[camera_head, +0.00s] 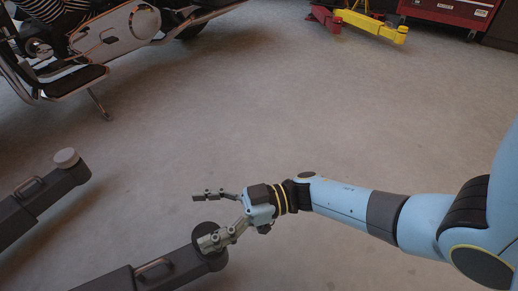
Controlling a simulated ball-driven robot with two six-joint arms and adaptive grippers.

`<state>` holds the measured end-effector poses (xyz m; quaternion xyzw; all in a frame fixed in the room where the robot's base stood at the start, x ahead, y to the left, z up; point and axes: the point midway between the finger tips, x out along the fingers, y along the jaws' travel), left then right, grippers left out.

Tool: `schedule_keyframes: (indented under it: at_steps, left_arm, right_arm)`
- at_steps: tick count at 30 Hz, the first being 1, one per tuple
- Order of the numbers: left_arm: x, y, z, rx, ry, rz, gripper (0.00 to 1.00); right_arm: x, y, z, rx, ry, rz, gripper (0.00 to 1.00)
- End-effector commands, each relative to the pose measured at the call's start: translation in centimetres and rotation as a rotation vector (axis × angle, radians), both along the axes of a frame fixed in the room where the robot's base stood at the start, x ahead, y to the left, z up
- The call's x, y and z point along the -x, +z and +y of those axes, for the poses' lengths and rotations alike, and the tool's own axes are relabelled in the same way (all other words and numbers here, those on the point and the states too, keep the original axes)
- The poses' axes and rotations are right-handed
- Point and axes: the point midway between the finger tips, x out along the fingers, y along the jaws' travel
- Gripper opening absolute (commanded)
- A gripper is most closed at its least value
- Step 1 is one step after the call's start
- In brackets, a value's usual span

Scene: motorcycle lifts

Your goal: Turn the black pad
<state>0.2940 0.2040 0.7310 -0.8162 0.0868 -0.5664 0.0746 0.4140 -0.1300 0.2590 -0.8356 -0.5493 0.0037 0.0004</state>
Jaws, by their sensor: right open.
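The black pad (203,229) is a dark round disc at the end of the nearer lift arm (158,270), at the bottom middle of the head view. My right gripper (199,221) comes in from the right with its two fingers spread wide. Its lower finger lies across the pad in the picture and hides part of it. Its upper finger is beyond the pad, over bare floor. I cannot tell whether the lower finger touches the pad. Nothing shows between the fingers. My left gripper is not in view.
A second lift arm (42,194) with a light grey round pad (66,157) is at left. A motorcycle (100,35) stands at the upper left. A yellow and red lift part (365,22) and a red cabinet (450,10) are at the back right. The middle floor is clear.

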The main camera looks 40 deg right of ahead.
Motion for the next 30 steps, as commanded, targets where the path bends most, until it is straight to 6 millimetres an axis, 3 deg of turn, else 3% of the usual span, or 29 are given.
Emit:
schedule_keyframes:
  at_steps: [15,30]
  left_arm:
    - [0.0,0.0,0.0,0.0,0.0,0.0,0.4]
    - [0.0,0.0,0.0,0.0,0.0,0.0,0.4]
  right_arm:
    - [-0.3,-6.7,0.0,-0.003,-0.002,-0.003,0.86]
    - [0.0,-8.7,0.1,-0.004,-0.019,-0.008,0.86]
